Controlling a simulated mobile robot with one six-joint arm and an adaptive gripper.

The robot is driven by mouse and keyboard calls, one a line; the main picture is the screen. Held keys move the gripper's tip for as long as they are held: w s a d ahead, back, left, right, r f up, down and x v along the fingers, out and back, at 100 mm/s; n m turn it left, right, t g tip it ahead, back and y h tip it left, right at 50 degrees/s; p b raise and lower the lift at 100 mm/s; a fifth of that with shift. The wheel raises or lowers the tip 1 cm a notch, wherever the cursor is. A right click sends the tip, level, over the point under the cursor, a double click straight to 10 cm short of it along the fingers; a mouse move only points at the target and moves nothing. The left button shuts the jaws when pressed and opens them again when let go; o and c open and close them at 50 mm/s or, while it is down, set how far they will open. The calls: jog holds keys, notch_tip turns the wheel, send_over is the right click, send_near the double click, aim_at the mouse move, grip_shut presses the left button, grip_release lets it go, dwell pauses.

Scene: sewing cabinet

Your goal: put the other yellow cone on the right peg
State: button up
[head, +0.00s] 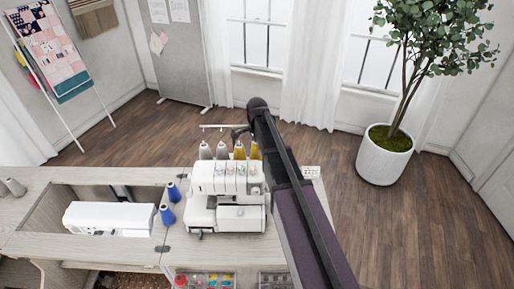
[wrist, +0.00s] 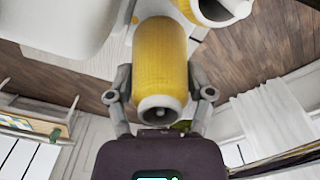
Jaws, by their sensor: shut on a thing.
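In the head view a white serger (head: 228,190) stands on the cabinet top with a row of cones behind it. Two grey cones are at the left of the row. A yellow cone (head: 239,151) and another yellow cone (head: 254,150) are at the right, the latter partly covered by my arm. In the wrist view my gripper (wrist: 160,88) is shut around a yellow cone (wrist: 160,60), one finger on each side. The other yellow cone (wrist: 216,8) shows beyond it at upper right. The right peg is hidden; I cannot tell whether the held cone is seated on it.
Two blue cones (head: 167,214) stand left of the serger, beside a white sewing machine (head: 110,217) in the cabinet recess. Grey spools (head: 15,187) are at the far left. A thread guide bar (head: 218,126) rises above the row. A potted plant (head: 385,160) stands right on the floor.

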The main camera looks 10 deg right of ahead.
jog(key=shift+f+b, duration=0.8)
jog(key=shift+f, duration=0.05)
jog(key=o, duration=1.1)
jog(key=shift+o, duration=0.2)
jog(key=shift+r, duration=0.15)
